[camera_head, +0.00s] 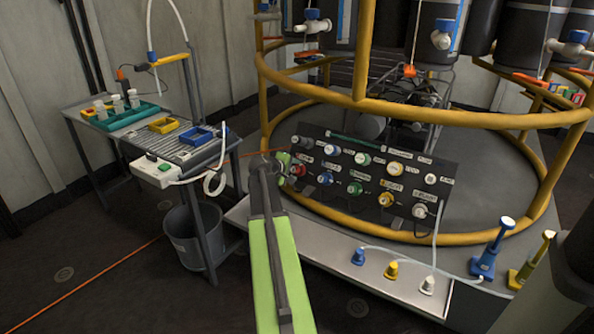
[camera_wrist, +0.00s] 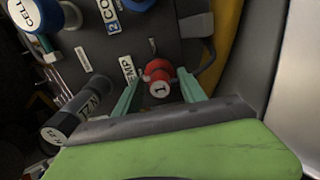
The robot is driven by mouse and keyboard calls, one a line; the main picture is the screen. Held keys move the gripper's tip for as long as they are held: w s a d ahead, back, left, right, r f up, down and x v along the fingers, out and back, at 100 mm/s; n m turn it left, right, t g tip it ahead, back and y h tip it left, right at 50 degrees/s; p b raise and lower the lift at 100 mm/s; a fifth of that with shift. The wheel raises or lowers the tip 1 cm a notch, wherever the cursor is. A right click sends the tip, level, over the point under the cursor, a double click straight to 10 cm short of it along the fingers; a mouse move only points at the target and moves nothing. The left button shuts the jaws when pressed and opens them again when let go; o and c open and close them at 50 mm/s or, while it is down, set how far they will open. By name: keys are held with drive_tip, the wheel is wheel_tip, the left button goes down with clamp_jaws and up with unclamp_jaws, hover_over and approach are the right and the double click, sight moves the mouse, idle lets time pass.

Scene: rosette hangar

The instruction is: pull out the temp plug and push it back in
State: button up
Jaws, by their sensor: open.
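The temp plug (camera_wrist: 157,70) is red with a pale face marked 1. In the wrist view it sits on the dark panel beside a white label reading "EMP", its first letter hidden. My gripper (camera_wrist: 158,78) is open, with one green finger on each side of the plug and visible gaps between. I cannot tell whether the fingertips reach past its face. In the head view the red plug (camera_head: 298,170) is at the panel's left end, close to my gripper (camera_head: 284,161).
The panel (camera_head: 340,189) carries several other coloured plugs. In the wrist view a black cylinder (camera_wrist: 70,118) and a blue plug (camera_wrist: 33,14) stand to the left. A yellow rail (camera_head: 430,238) curves before the panel. A side table (camera_head: 185,150) stands left.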

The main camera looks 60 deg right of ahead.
sight(293, 170)
idle(0.3)
clamp_jaws()
idle(1.2)
drive_tip(key=shift+a, duration=0.1)
drive_tip(key=shift+p+v, duration=1.65)
drive_tip(key=shift+v, duration=1.25)
